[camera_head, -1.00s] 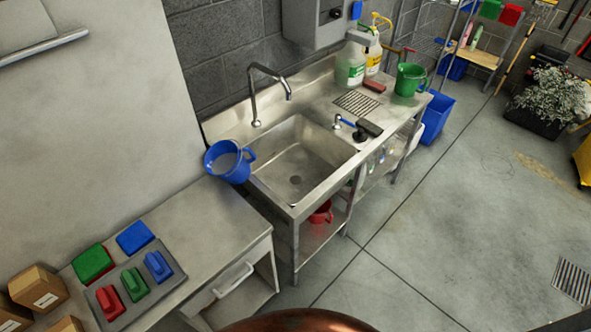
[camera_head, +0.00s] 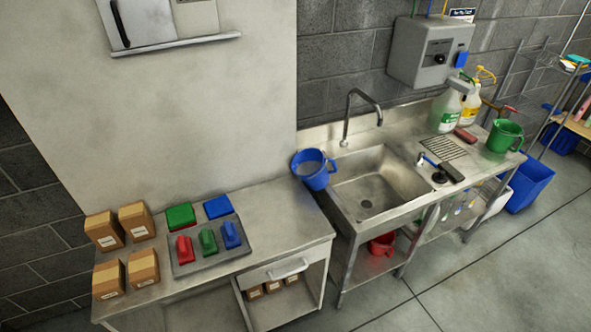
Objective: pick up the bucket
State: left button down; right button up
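A green bucket (camera_head: 504,136) stands at the right end of the sink unit. A red bucket (camera_head: 382,245) is on the shelf under the sink, partly hidden by the sink front. A larger blue bin (camera_head: 529,184) is on the floor to the right of the unit. Neither of my grippers is in view.
A tap (camera_head: 358,108) rises behind the basin (camera_head: 375,187). Floor at the lower right is clear.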

aim_at(309, 165)
jog(key=u, duration=0.45)
jog(key=i, duration=1.25)
jog(key=z, duration=0.25)
